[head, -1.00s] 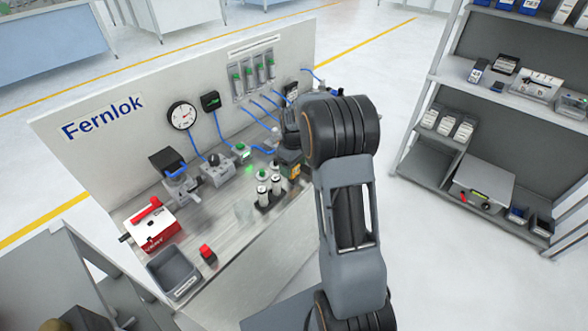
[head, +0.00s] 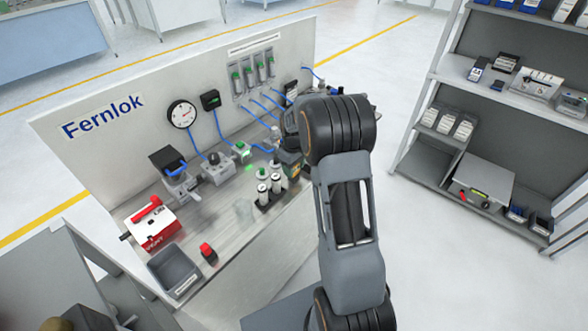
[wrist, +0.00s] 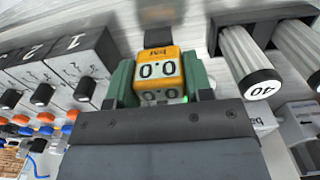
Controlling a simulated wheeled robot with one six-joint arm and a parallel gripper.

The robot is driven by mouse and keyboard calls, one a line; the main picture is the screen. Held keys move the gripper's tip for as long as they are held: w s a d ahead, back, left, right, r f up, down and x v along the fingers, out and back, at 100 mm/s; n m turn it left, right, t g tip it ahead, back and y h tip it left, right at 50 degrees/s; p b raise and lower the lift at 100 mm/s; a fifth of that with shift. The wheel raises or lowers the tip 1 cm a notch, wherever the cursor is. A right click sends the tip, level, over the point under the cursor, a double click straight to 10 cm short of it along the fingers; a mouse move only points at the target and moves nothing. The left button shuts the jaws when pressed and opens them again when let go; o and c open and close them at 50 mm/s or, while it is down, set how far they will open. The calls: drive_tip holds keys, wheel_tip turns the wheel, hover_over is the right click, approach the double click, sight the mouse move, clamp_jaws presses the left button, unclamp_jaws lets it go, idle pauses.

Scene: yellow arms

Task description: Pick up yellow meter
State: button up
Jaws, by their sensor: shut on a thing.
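The yellow meter (wrist: 158,70) is in the middle of the wrist view, with a display reading 0.0 and green pieces close on both its sides. My gripper (wrist: 160,92) is shut on it; the dark palm of the gripper fills the bottom of that view. In the head view a small yellow-orange patch of the meter (head: 295,171) shows beside my arm, at the right end of the bench. My arm covers much of that area, so the contact and any gap under the meter cannot be made out there.
The bench's back panel (head: 140,95) carries gauges and blue hoses. A shelf (head: 480,130) stands right.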

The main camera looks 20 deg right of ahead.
drive_tip(key=shift+r, duration=0.45)
wheel_tip(320, 180, up, 2)
drive_tip(key=shift+r, duration=0.15)
drive_tip(key=s+a+r+b, duration=0.3)
drive_tip(key=s+a+r, duration=0.5)
drive_tip(key=s, duration=0.3)
drive_tip(key=shift+s+r, duration=0.25)
drive_tip(key=shift+r, duration=0.65)
